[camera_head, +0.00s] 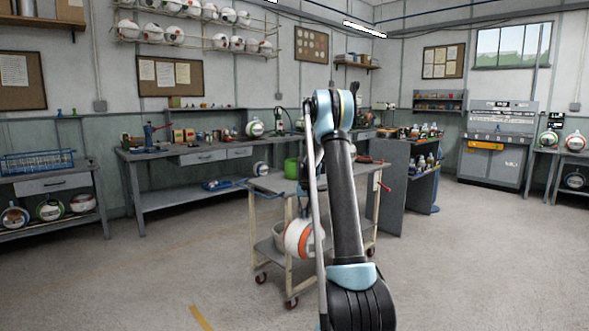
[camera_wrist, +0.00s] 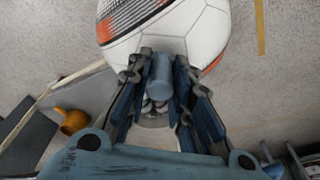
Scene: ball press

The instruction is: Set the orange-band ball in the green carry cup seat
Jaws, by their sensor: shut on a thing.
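The orange-band ball (camera_head: 297,240) is white with an orange band and hangs beside the cart in the head view, partly hidden by my arm. In the wrist view the ball (camera_wrist: 185,30) fills the top, with dark and orange markings. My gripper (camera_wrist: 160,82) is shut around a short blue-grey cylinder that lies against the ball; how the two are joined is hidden. The green carry cup (camera_head: 291,168) stands on the cart top in the head view, left of my arm. Its seat cannot be made out, and the ball is apart from it and lower.
The cart (camera_head: 268,183) has a grey top, a lower shelf and red wheels. An orange object (camera_wrist: 73,121) shows at left in the wrist view. A long workbench (camera_head: 200,152) stands behind, and a dark cabinet (camera_head: 395,190) to the right. The floor in front is clear.

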